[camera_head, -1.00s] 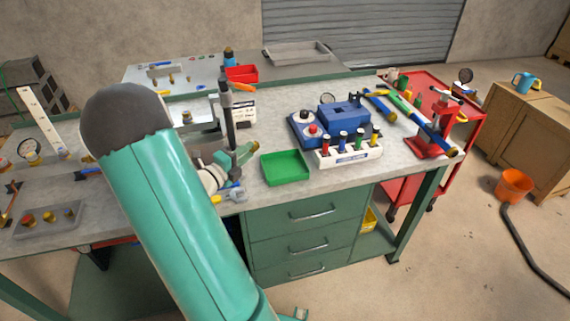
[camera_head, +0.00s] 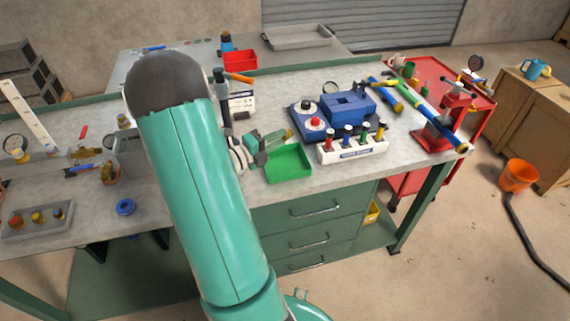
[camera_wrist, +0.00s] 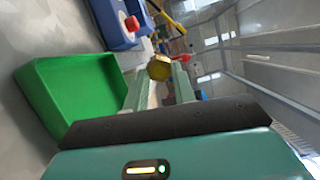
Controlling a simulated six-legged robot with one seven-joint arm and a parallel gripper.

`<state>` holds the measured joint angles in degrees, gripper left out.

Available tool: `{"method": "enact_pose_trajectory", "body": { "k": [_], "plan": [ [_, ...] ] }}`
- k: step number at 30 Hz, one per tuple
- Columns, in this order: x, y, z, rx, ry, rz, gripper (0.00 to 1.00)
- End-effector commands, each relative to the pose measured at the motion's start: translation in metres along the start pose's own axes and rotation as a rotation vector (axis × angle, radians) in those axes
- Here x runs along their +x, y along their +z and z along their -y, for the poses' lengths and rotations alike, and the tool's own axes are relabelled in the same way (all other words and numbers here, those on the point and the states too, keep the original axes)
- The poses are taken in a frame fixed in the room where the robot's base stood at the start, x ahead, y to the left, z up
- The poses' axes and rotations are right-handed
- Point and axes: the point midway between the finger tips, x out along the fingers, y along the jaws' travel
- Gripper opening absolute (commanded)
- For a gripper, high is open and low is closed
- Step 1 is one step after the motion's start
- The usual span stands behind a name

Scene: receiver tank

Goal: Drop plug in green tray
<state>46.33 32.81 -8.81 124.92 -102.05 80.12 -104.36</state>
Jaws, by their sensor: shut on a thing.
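The green tray (camera_head: 291,166) lies on the workbench near its front edge and looks empty. In the wrist view the tray (camera_wrist: 58,98) is to the left of my fingers. My gripper (camera_head: 280,137) is at the tray's back left edge, pointing right, with its fingers above bench level. It is shut on a brass-coloured plug (camera_wrist: 159,68), which sits between the fingertips in the wrist view. In the head view the plug (camera_head: 289,133) is a small yellowish end at the fingertips. My arm hides part of the bench to the left.
A white rack (camera_head: 352,153) with several coloured-top pieces stands right of the tray. A blue device (camera_head: 345,106) with a red button is behind it. A red bin (camera_head: 239,60) is at the back.

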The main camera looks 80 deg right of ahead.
Motion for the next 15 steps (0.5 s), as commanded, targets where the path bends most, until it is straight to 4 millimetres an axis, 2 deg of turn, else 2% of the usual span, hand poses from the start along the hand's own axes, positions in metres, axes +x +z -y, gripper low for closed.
{"method": "enact_pose_trajectory", "body": {
  "k": [6, 15],
  "plan": [
    [0.001, -0.001, -0.019, 0.001, 0.001, 0.001, 0.00],
    [0.002, 0.000, -0.023, 0.002, 0.000, 0.001, 0.00]
  ]
}}
